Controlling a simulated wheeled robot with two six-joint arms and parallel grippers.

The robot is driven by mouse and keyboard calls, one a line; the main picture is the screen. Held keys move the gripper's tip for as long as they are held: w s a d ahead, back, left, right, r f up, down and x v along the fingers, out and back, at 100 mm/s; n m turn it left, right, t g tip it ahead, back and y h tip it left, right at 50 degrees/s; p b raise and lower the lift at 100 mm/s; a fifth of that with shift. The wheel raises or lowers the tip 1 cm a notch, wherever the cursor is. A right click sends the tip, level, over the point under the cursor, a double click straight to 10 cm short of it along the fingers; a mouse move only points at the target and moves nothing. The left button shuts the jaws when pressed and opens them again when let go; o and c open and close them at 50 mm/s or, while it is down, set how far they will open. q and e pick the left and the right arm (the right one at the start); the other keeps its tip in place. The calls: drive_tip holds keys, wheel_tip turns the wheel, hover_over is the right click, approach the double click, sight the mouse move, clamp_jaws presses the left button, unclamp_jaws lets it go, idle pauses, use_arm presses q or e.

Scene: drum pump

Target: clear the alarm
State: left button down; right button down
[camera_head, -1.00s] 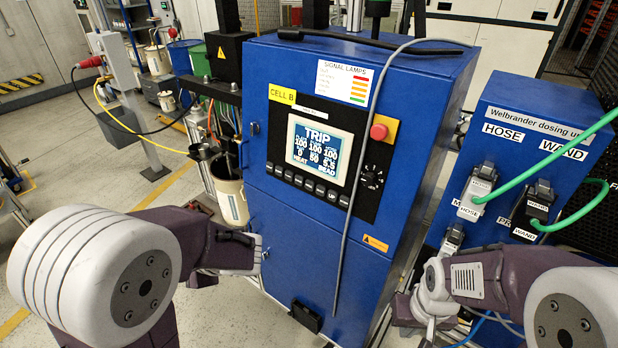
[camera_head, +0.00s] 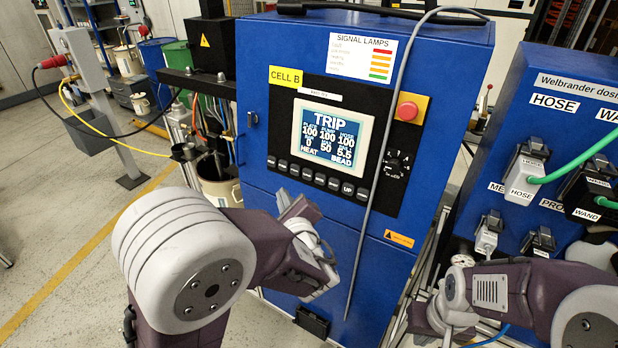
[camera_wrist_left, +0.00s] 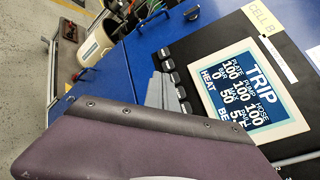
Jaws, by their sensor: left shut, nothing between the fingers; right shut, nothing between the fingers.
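The blue cabinet (camera_head: 390,55) has a black panel with a screen (camera_head: 330,135) reading TRIP. A row of dark buttons (camera_head: 319,178) runs below the screen; one is marked UP. A red mushroom button (camera_head: 407,111) on a yellow plate and a black knob (camera_head: 396,165) are at the panel's right. My left gripper (camera_head: 284,199) is shut and empty, just below the buttons' left end. In the left wrist view its grey fingers (camera_wrist_left: 160,90) overlap the button row near the screen; contact cannot be told. My right gripper (camera_head: 445,325) is low at the right, shut, its fingertips unclear.
A grey cable (camera_head: 372,190) hangs down the cabinet front, right of the screen. The blue dosing unit (camera_head: 575,60) with HOSE and WAND plugs and green hoses stands at the right. A signal lamps chart (camera_head: 362,57) is above the screen.

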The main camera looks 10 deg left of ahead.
sight(308, 174)
use_arm(q)
drive_tip(key=shift+w+d+f, duration=0.3)
drive_tip(key=shift+w+d, duration=0.1)
drive_tip(key=shift+w, duration=1)
drive_tip(key=shift+w+d+f, duration=0.25)
drive_tip(key=shift+w+d, duration=0.2)
drive_tip(key=shift+w, duration=0.95)
drive_tip(key=shift+w+d+f, duration=0.3)
drive_tip(key=shift+w+d, duration=0.1)
drive_tip(key=shift+w, duration=1)
drive_tip(key=shift+w+f, duration=0.1)
drive_tip(key=shift+w, duration=0.05)
drive_tip(key=shift+w+d, duration=0.1)
drive_tip(key=shift+w, duration=0.15)
